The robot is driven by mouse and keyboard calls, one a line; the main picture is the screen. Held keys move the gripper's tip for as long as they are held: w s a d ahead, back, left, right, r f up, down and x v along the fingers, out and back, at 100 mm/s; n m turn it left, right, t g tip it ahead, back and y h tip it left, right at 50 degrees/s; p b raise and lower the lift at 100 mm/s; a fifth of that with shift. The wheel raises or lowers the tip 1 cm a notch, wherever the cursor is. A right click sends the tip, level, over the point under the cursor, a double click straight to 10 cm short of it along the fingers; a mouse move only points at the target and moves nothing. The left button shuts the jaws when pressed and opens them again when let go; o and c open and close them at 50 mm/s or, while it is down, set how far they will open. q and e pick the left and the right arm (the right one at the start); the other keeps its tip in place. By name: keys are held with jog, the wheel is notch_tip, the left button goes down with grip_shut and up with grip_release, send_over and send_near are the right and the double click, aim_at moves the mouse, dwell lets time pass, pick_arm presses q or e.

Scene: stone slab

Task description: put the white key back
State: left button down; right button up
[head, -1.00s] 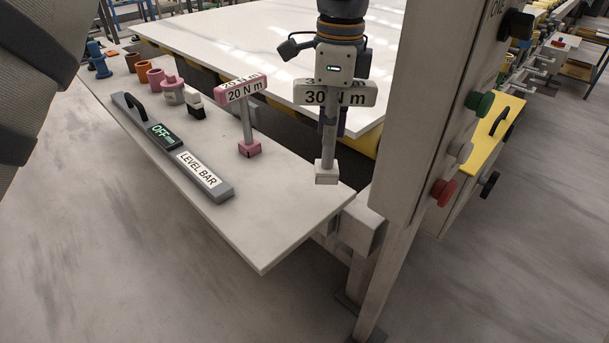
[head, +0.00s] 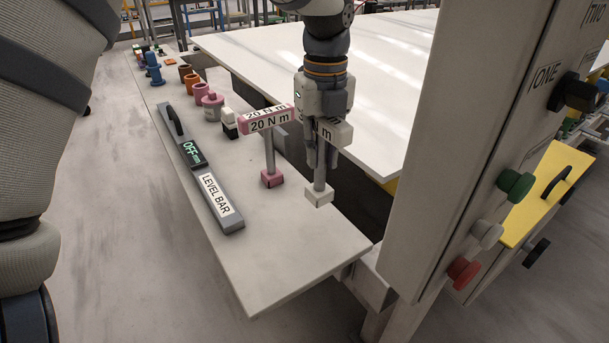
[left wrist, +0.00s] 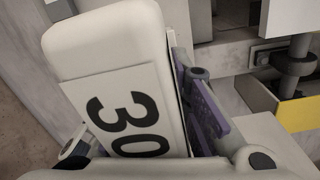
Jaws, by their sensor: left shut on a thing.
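The white key (head: 319,197), a T-shaped tool with a 30 N m label and a white square foot, is upright in my left gripper (head: 321,152). The gripper comes down from above and is shut on it, covering part of the label. The foot is over the near right part of the shelf (head: 285,255); I cannot tell whether it touches. In the left wrist view, the key's head with "30" (left wrist: 128,115) fills the space between the fingers. The pink key (head: 271,178), labelled 20 N m, stands upright just left of it. My right gripper is not in view.
A grey level bar (head: 214,195) lies along the shelf. Pink, orange, brown and blue parts stand farther back. A white slab (head: 330,62) lies behind, and a post with green, white and red buttons (head: 465,272) rises at the right. The shelf's front right is bare.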

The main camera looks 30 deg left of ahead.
aim_at(309, 190)
pick_arm(q)
jog(key=f, duration=0.2)
jog(key=s+a+f, duration=0.1)
jog(key=f, duration=0.2)
jog(key=shift+s+a+f, duration=0.25)
jog(key=shift+s+f, duration=0.05)
jog(key=shift+f, duration=0.25)
jog(key=shift+w+r, duration=0.1)
jog(key=c, duration=1.5)
grip_release()
jog(key=shift+f, duration=0.2)
notch_tip(309, 190, up, 12)
jog(key=shift+d+r, duration=0.1)
jog(key=shift+r, duration=0.1)
